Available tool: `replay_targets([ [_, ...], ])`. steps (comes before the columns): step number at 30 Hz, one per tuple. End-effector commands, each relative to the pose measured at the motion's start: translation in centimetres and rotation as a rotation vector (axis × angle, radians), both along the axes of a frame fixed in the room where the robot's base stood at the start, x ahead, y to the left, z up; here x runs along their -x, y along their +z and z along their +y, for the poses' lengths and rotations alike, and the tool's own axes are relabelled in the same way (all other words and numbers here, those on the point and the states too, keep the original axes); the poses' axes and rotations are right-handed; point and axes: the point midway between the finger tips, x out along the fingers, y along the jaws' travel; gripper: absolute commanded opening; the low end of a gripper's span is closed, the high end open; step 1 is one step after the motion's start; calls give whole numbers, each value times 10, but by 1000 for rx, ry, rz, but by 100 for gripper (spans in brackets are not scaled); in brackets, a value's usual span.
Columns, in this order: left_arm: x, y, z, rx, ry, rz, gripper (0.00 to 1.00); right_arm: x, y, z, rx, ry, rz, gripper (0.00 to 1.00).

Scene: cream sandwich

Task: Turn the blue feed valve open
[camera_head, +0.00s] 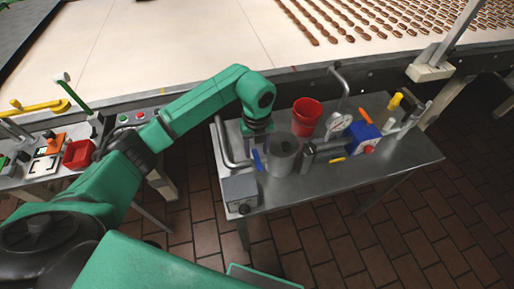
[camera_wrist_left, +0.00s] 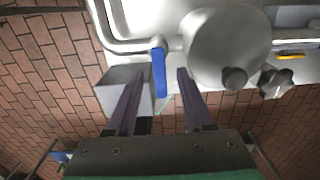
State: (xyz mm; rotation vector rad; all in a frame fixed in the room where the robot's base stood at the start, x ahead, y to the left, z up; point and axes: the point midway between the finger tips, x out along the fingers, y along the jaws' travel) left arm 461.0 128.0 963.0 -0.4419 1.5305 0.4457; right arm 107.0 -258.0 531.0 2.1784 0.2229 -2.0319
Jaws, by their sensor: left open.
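The blue feed valve handle (camera_wrist_left: 159,72) sits on a grey pipe (camera_wrist_left: 128,44) beside a metal pot in the left wrist view. It points down in that picture, away from the pipe. In the head view the blue handle (camera_head: 257,160) shows just left of the pot. My left gripper (camera_wrist_left: 157,78) is open, with a finger on each side of the blue handle in that picture. I cannot tell how far the fingertips are above it. In the head view my left gripper (camera_head: 257,143) hangs over the table at the handle, partly hidden by its own wrist. My right gripper is not in view.
The metal pot (camera_head: 283,155) stands close right of the handle. A grey box (camera_head: 240,190) is at the table's front left corner. A red cup (camera_head: 307,112), a gauge (camera_head: 340,123) and a blue block (camera_head: 362,134) stand further right. A conveyor (camera_head: 190,45) runs behind.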

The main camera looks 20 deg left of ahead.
Motion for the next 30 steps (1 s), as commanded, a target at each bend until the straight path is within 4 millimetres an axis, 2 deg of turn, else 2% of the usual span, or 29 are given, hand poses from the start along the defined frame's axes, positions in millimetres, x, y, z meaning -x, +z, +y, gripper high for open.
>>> replay_targets([
  [1,1,-5,0,1,-1,3,52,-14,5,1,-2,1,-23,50],
  [4,1,-15,-1,1,-2,1,52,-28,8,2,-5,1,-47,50],
  [8,0,-18,-1,0,-2,-1,52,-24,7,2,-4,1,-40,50],
  [11,0,-18,-1,1,-2,-1,52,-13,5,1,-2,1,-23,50],
  [12,0,-18,-1,1,-2,-1,45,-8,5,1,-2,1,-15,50],
  [14,0,-18,-1,1,-2,-1,22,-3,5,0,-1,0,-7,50],
  [15,0,-18,-1,1,-2,-1,7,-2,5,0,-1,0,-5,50],
  [16,0,-18,-1,1,-2,-1,0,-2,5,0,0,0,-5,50],
  [30,0,-19,1,0,-60,-2,0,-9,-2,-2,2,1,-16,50],
])
